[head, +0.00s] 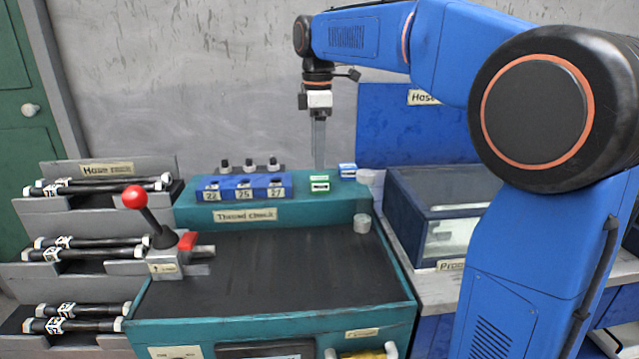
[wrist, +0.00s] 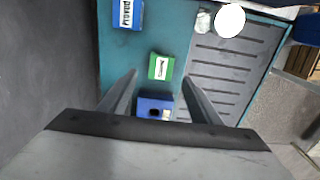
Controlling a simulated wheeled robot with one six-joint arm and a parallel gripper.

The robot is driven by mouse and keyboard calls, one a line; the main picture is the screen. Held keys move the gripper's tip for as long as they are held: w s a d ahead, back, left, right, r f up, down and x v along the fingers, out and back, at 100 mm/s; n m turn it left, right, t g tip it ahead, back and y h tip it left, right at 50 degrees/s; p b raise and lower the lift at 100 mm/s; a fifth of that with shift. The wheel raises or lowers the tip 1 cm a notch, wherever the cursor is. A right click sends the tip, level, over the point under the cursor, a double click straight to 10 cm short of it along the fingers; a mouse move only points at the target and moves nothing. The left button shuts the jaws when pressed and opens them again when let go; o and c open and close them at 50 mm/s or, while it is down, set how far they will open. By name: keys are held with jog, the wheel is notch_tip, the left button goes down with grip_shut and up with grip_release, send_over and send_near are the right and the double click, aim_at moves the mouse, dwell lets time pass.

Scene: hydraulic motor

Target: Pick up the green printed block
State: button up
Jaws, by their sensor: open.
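The green printed block (head: 319,184) sits on the teal bench ledge, right of the blue numbered blocks, in the head view. In the wrist view the green block (wrist: 161,67) lies ahead of the fingertips, slightly right of centre, with a white printed label on top. My gripper (head: 319,166) points down above the ledge near the block in the head view. In the wrist view my gripper (wrist: 160,78) has its two fingers apart with nothing held between them. The block and fingers look apart.
A blue printed block (head: 347,170) stands just right of the green one. Blue numbered blocks (head: 245,187) stand to its left. A red-knobbed lever (head: 135,197) rises at the left of the dark worktop (head: 290,265). A white cylinder (head: 362,223) stands at the worktop's right. The worktop's middle is clear.

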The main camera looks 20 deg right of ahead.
aim_at(320, 178)
jog(key=shift+s+d+f, duration=0.1)
jog(key=shift+f, duration=1.45)
jog(key=shift+d+f, duration=0.1)
jog(key=shift+f, duration=1.4)
jog(key=shift+c, duration=0.6)
jog(key=c, duration=1)
